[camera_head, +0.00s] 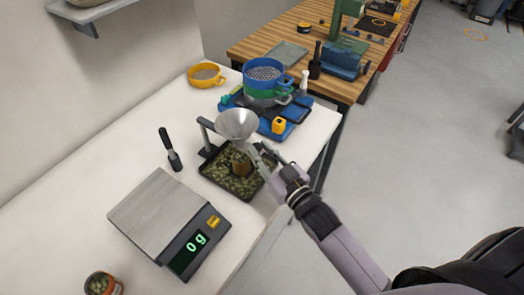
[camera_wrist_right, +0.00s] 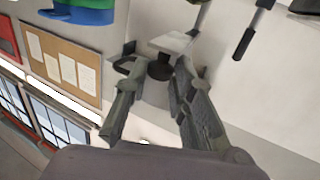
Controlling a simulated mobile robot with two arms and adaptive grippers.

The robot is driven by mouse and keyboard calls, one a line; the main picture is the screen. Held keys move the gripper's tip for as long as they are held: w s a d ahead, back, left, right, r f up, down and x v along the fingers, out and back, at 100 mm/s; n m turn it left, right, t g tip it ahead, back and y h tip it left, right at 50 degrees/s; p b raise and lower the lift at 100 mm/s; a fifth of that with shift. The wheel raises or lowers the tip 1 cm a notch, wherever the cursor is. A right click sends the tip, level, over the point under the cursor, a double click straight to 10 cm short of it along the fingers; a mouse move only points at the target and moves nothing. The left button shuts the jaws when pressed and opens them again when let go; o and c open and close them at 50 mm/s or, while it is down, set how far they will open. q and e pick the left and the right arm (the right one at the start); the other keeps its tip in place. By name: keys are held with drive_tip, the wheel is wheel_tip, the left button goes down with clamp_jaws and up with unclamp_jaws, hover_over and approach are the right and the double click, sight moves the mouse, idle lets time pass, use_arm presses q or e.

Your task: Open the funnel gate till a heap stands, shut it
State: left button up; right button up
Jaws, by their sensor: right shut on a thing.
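A metal funnel (camera_head: 237,123) is held on a stand above a black tray (camera_head: 212,178). Green-brown material lies in the tray, and a small brown shape (camera_head: 240,165) shows under the funnel; I cannot tell whether it is a cup or a heap. My right gripper (camera_head: 265,157) is beside the funnel's lower end, shut on the gate's dark knob (camera_wrist_right: 160,70). A pale plate (camera_wrist_right: 171,42) shows just past the fingertips in the right wrist view. The funnel's outlet is mostly hidden, so the gate's position is unclear. My left gripper is out of view.
A scale (camera_head: 160,212) reading 0 g stands in front of the tray. A black-handled tool (camera_head: 170,150) lies left of it. A blue and green sieve stack (camera_head: 263,80), yellow pan (camera_head: 206,75) and open jar (camera_head: 103,284) are also on the white table.

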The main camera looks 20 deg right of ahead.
clamp_jaws()
drive_tip(key=shift+w+a+r+p, duration=0.15)
drive_tip(key=shift+w+r+p, duration=0.1)
drive_tip(key=shift+p, duration=0.2)
drive_tip(key=shift+f, duration=0.2)
drive_tip(key=o, duration=0.8)
unclamp_jaws()
drive_tip(key=shift+c, duration=0.2)
drive_tip(key=v, duration=1.2)
drive_tip(key=shift+f, duration=0.15)
